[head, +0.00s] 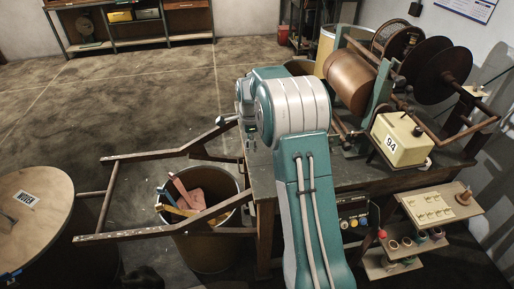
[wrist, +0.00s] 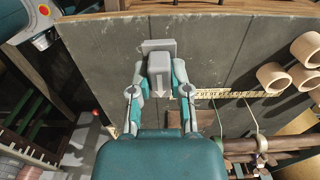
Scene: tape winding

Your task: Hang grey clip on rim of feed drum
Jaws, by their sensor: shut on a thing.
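In the wrist view, my gripper (wrist: 160,78) has both fingers closed on the sides of a grey clip (wrist: 159,62). The clip is a block with a wider flat plate at its far end, over the dark grey bench top. I cannot tell its height above the bench. In the head view, a brown drum (head: 350,78) is mounted on the bench machine at right. A large round drum with a pale tan top (head: 32,205) stands on the floor at lower left. No label tells me which is the feed drum. My arm hides most of my gripper in the head view.
Tan rolls (wrist: 275,77) and a ruler (wrist: 235,94) lie at right in the wrist view.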

